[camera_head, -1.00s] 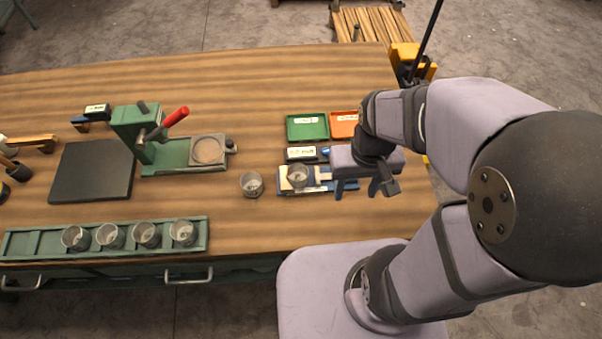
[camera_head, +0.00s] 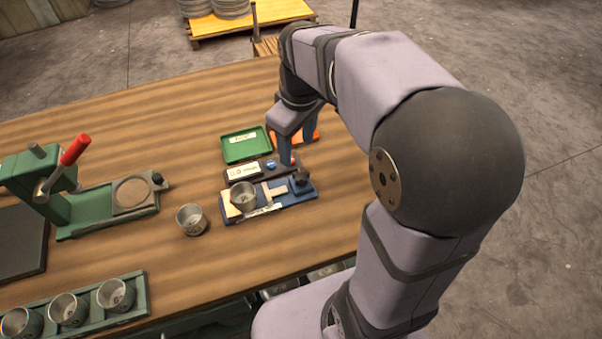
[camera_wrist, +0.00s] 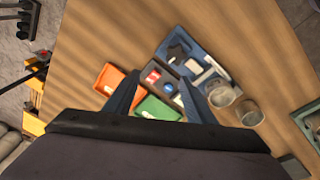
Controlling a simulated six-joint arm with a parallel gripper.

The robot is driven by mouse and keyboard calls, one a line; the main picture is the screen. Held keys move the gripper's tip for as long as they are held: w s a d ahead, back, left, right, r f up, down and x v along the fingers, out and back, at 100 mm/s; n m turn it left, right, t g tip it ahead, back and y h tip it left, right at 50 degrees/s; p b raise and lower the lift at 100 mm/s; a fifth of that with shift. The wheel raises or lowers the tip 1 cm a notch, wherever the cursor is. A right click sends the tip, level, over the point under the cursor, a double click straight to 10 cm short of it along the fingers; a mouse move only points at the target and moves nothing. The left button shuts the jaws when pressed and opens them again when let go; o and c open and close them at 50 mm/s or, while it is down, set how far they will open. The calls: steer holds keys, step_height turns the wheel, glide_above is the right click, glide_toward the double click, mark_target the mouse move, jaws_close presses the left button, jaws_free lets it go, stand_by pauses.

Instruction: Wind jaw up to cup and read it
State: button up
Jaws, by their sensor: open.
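A metal cup (camera_head: 243,197) stands at the left end of a blue measuring fixture (camera_head: 235,215). A pale T-shaped jaw (camera_head: 272,193) lies just right of the cup; I cannot tell whether they touch. A dark knob (camera_head: 302,179) sits at the fixture's right end. Behind it is a black readout box (camera_head: 262,172) with a pale display, too small to read, and a blue button. My gripper (camera_head: 296,158) is open and empty, by the box's right end. The wrist view shows the cup (camera_wrist: 221,93), fixture (camera_wrist: 205,38) and box (camera_wrist: 160,77) beyond my gripper (camera_wrist: 160,82).
A green tray (camera_head: 245,146) and an orange tray (camera_head: 309,138) lie behind the box. A second cup (camera_head: 192,220) stands left of the fixture. A green press with a red handle (camera_head: 75,150) is farther left. A green rack (camera_head: 90,318) at the front holds several cups.

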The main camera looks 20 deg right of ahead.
mark_target(301, 174)
steer(key=n, duration=0.2)
steer(key=s+r+n+g, duration=0.1)
steer(key=n, duration=0.2)
steer(key=s+r+n, duration=0.1)
steer(key=n, duration=0.2)
steer(key=shift+s+a+r, duration=0.1)
steer(key=shift+r, duration=0.15)
steer(key=n, duration=0.1)
steer(key=s+n, duration=0.1)
steer(key=shift+n+g, duration=0.3)
steer(key=shift+g, duration=0.1)
steer(key=shift+n, duration=0.6)
steer(key=shift+f, duration=0.1)
steer(key=shift+f, duration=3.6)
steer(key=shift+c, duration=0.6)
steer(key=c, duration=0.9)
